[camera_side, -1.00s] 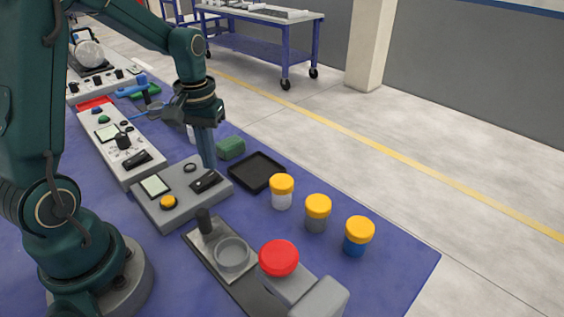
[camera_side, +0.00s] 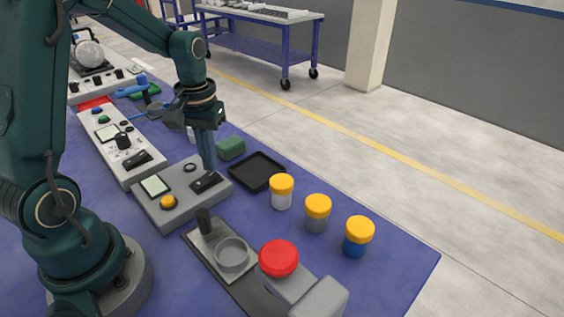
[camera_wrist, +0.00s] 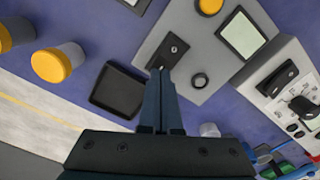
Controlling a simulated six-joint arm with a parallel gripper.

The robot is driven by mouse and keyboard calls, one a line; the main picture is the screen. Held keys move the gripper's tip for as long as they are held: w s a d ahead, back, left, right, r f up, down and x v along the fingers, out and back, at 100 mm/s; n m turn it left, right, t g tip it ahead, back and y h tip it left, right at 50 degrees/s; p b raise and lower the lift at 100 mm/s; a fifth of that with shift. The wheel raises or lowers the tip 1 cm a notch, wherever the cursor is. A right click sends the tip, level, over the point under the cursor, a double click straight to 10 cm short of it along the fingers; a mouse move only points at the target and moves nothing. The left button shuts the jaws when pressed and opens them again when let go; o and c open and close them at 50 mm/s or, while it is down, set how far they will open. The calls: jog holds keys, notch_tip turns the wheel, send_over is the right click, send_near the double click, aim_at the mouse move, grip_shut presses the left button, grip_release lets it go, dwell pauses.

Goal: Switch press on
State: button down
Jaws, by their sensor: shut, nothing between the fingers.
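A grey control box (camera_side: 165,211) lies in the middle of the blue table. It carries a small screen (camera_side: 154,185), a yellow button (camera_side: 168,202), a dark round knob (camera_side: 190,167) and a black rocker switch (camera_side: 205,182). My gripper (camera_side: 209,169) points down above the switch, its fingers shut and empty. In the wrist view my fingertips (camera_wrist: 160,72) sit at one end of the rocker switch (camera_wrist: 170,46). I cannot tell whether they touch it. The press with a round red top (camera_side: 278,258) stands at the front, beside a round grey cup (camera_side: 232,254).
A black tray (camera_side: 256,172) lies to the right of the box. Several yellow-capped jars, one of them white (camera_side: 281,198), stand in a row. A second, longer control panel (camera_side: 108,139) lies behind left. A green block (camera_side: 231,148) is near my gripper.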

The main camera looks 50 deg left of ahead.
aim_at(214, 175)
jog(key=shift+f, duration=0.75)
jog(key=shift+r, duration=3.55)
jog(key=s+d+r+m+t, duration=0.3)
jog(key=s+d+r, duration=0.1)
jog(key=d+r, duration=0.25)
jog(key=s+d+f+m+t, duration=0.2)
jog(key=s+d+m, duration=0.1)
jog(key=s+d, duration=0.1)
jog(key=shift+s+d+t, duration=0.2)
jog(key=shift+s+t, duration=0.1)
jog(key=shift+s, duration=0.6)
